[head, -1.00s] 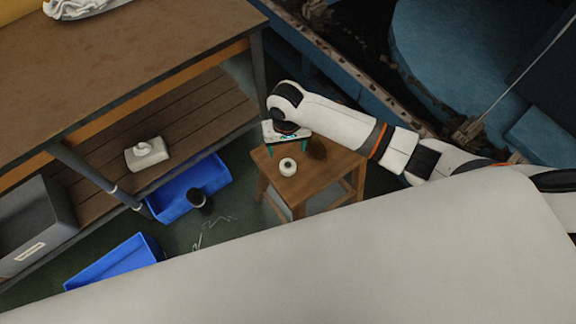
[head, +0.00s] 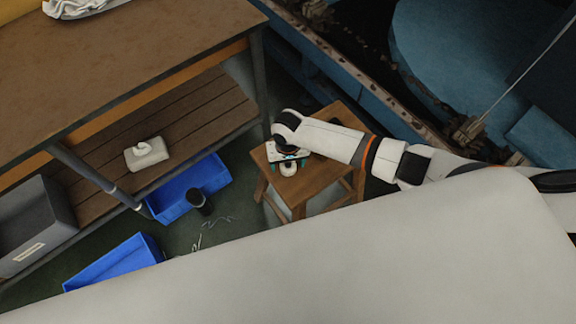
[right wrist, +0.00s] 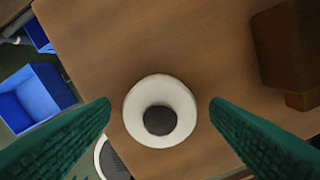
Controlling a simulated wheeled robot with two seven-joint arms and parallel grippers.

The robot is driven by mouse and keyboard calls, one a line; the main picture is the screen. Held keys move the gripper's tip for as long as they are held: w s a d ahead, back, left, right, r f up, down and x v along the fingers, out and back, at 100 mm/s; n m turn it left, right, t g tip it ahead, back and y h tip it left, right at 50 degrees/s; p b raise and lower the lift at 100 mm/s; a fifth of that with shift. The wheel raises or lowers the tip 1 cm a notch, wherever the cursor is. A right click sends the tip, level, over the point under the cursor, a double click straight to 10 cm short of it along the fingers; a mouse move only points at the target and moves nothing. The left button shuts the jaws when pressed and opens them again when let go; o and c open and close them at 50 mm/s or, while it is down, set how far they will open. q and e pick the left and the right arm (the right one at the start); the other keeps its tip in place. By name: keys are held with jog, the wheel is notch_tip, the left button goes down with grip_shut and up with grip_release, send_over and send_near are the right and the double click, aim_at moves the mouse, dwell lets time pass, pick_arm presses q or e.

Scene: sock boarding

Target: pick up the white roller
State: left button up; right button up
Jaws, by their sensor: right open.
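The white roller (head: 288,169) stands on a small wooden stool (head: 320,174), near its front left edge. In the right wrist view the white roller (right wrist: 160,110) shows from above as a white ring with a dark round centre. My right gripper (head: 289,160) is over the roller and partly covers it in the head view. Its green fingers (right wrist: 160,103) are open, one on each side of the roller, with a gap visible on both sides. How far the fingertips are above the stool top is hard to tell. My left gripper is not in view.
A brown block (right wrist: 287,50) sits on the stool to the right in the wrist view. Blue bins (head: 172,196) and a dark cylinder (head: 200,201) are on the floor. A workbench (head: 110,60) with a lower shelf holding a tissue box (head: 147,154) stands at left.

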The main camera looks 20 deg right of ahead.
jog(key=c, duration=1.1)
